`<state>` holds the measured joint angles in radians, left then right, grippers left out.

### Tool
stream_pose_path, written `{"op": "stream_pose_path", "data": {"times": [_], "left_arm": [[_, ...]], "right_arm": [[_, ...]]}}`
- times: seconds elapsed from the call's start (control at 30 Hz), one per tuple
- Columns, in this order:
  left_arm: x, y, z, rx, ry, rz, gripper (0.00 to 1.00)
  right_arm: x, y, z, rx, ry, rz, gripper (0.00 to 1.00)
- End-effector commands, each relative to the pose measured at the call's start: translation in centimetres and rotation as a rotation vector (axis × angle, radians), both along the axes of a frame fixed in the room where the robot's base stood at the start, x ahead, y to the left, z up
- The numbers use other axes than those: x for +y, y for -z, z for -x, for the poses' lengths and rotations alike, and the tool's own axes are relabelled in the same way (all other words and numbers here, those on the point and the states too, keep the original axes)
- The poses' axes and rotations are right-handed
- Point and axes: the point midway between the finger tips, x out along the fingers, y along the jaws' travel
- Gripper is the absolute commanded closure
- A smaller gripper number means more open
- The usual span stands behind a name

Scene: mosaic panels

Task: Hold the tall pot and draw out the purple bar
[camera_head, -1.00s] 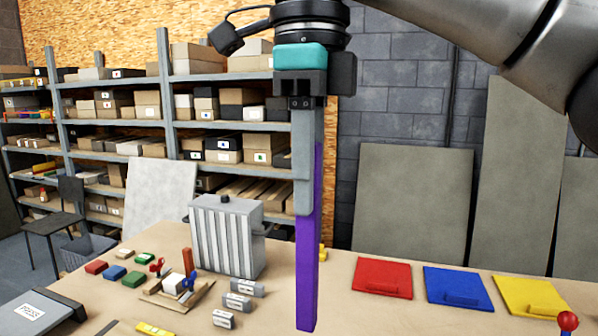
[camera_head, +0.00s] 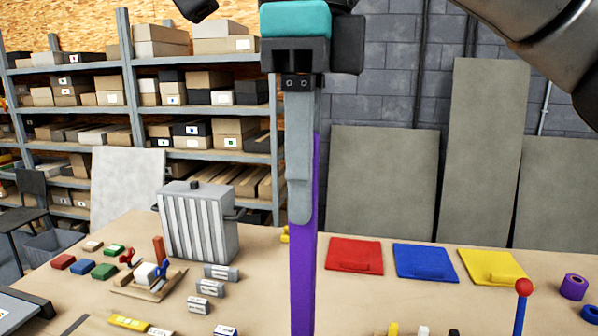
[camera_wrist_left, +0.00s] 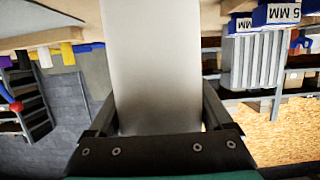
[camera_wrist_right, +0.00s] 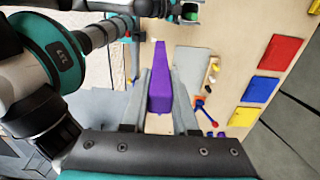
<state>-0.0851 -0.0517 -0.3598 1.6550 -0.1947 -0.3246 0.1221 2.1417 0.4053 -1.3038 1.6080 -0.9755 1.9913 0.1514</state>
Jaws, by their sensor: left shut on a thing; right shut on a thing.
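The purple bar (camera_head: 303,275) hangs upright in front of the table in the head view, and its lower end is cut off by the frame. My right gripper (camera_head: 300,205) is shut on its upper part. The bar also shows between the fingers in the right wrist view (camera_wrist_right: 160,85). My left gripper (camera_wrist_left: 157,115) is shut on a smooth pale grey upright thing (camera_wrist_left: 155,65), seemingly the tall pot, in the left wrist view. Its ends are out of that frame. The left gripper and the pot are not in the head view.
On the table, a grey ribbed box (camera_head: 198,225) and small blocks stand left. Flat red (camera_head: 355,255), blue (camera_head: 426,262) and yellow (camera_head: 492,267) panels lie right, near a red-topped stick (camera_head: 523,290) and purple roll (camera_head: 573,287). Shelves (camera_head: 125,75) stand behind.

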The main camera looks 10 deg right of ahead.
Motion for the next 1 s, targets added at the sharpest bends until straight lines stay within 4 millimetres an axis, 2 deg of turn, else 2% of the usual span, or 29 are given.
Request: {"op": "stream_pose_path", "data": {"times": [0.03,0.07,0.2,0.57,0.77,1.0], "left_arm": [[0.0,0.1,0.0,0.002,0.0,-0.001,0.78],[0.0,0.1,0.0,0.002,0.0,-0.001,0.15],[0.0,0.1,0.0,0.001,0.0,0.0,0.0],[0.2,0.0,0.5,0.002,0.0,-0.001,0.0],[0.9,-0.7,2.7,0.003,0.0,-0.001,0.0],[2.1,-1.9,6.4,0.004,0.0,0.0,0.0]], "right_arm": [[0.0,-0.1,0.0,-0.001,0.0,-0.001,1.0],[0.0,-0.1,0.0,-0.001,0.0,-0.001,1.0],[0.0,-0.1,0.0,-0.001,0.0,-0.001,1.0],[0.0,0.0,0.0,0.0,-0.001,-0.001,1.0],[0.0,0.0,0.0,0.0,-0.001,-0.001,1.0],[0.0,0.0,0.0,0.0,-0.001,-0.001,1.0]]}}
